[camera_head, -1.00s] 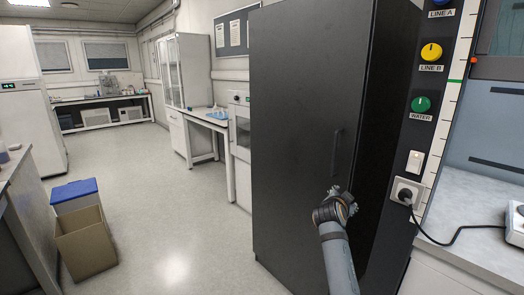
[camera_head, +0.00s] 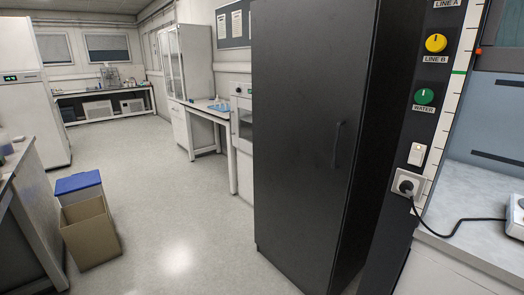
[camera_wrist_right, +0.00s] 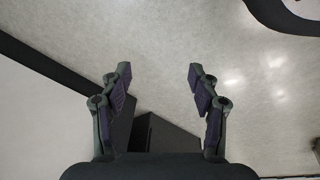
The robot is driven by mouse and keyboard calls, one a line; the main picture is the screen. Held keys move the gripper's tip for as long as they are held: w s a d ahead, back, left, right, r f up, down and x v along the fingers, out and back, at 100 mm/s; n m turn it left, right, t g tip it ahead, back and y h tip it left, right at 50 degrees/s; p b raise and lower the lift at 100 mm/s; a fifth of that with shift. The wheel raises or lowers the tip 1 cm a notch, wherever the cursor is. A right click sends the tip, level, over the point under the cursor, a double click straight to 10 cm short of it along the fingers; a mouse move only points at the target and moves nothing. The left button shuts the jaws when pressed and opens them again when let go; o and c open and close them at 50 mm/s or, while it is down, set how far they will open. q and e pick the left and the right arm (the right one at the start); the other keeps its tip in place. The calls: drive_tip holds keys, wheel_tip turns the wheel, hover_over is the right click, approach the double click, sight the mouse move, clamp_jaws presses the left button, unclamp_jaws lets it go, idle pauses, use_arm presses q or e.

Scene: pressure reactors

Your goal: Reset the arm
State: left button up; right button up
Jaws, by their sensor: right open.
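My right gripper (camera_wrist_right: 159,82) shows in the right wrist view with its two fingers spread wide apart. Nothing is between them, and pale floor lies beyond. No arm or gripper shows in the head view now. My left gripper is in neither view. A tall black cabinet (camera_head: 300,130) stands shut in the middle of the head view, with a vertical handle (camera_head: 336,145) on its door.
Right of the cabinet is a dark panel with a yellow knob (camera_head: 436,43), a green knob (camera_head: 424,96), a switch and a plugged-in socket (camera_head: 407,186). An open cardboard box (camera_head: 91,233) and a blue-lidded bin (camera_head: 77,184) stand left. The floor between (camera_head: 175,210) is clear.

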drive_tip(key=s+d+f+g, duration=0.1)
drive_tip(key=s+d+f, duration=0.15)
drive_tip(key=s, duration=1.15)
use_arm(q)
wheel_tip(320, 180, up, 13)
drive_tip(key=p, duration=1.3)
use_arm(e)
wheel_tip(320, 180, up, 13)
drive_tip(key=s+n, duration=0.1)
drive_tip(key=shift+s+a+f+g, duration=0.15)
drive_tip(key=shift+a+f+g, duration=0.05)
drive_tip(key=shift+a+g, duration=0.15)
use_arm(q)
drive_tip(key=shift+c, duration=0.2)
use_arm(e)
drive_tip(key=shift+c, duration=0.2)
